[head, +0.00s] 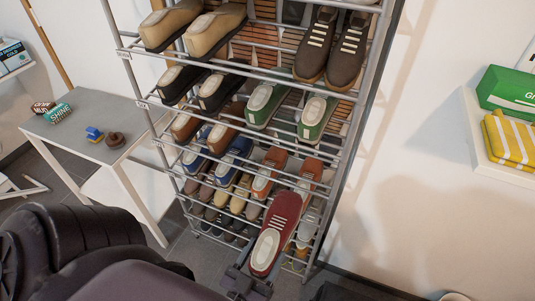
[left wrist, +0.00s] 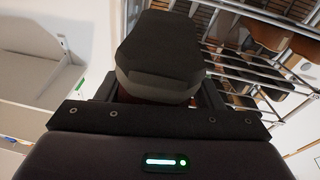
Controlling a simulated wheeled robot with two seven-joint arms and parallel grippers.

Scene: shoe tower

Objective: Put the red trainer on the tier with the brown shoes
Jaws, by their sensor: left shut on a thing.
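A pair of brown shoes (head: 225,126) stands at the left of the third visible tier, below black shoes. The bars right of that pair show a bare stretch (head: 270,138). My right gripper is not in view.
The metal rack (head: 130,70) holds tan and dark brown shoes (head: 315,45) above, green shoes (head: 314,118), then blue shoes (head: 232,155) and orange shoes (head: 308,172) below. A grey table (head: 90,135) is left. A wall shelf (head: 480,145) with a green box is right.

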